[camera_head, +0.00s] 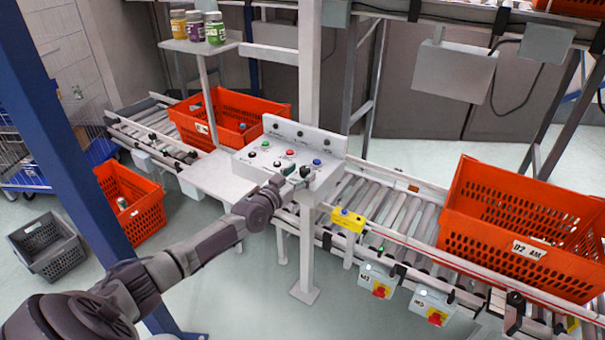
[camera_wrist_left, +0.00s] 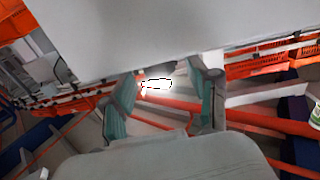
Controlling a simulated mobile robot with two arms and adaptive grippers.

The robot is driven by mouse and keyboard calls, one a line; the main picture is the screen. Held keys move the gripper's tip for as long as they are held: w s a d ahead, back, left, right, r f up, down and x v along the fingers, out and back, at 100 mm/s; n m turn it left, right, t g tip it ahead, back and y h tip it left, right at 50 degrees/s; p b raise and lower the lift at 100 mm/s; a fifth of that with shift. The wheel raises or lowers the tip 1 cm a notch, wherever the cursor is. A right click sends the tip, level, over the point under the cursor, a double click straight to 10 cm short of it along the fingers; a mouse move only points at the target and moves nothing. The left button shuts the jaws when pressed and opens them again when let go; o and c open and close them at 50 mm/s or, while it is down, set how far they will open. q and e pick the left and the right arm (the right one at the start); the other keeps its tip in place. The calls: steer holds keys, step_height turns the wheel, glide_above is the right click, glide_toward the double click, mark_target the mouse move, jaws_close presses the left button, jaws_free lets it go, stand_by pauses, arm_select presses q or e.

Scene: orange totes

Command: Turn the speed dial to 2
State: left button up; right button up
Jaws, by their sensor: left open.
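A light grey control box (camera_head: 325,148) stands on a post in the middle of the head view. My left gripper (camera_head: 294,176) is at the box's front edge. In the left wrist view its teal-padded fingers (camera_wrist_left: 163,102) are apart with nothing held between them, and a pale, plain surface (camera_wrist_left: 150,35) fills the top. My right gripper is not in view.
A roller conveyor (camera_head: 390,215) runs behind and right of the box, with an orange tote (camera_head: 520,240) on it. Another orange tote (camera_head: 195,125) stands on the left. A yellow button box (camera_head: 347,220) is below right. A blue post (camera_head: 65,130) crosses the left side.

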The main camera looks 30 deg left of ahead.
arm_select(q)
steer(key=shift+w, duration=0.75)
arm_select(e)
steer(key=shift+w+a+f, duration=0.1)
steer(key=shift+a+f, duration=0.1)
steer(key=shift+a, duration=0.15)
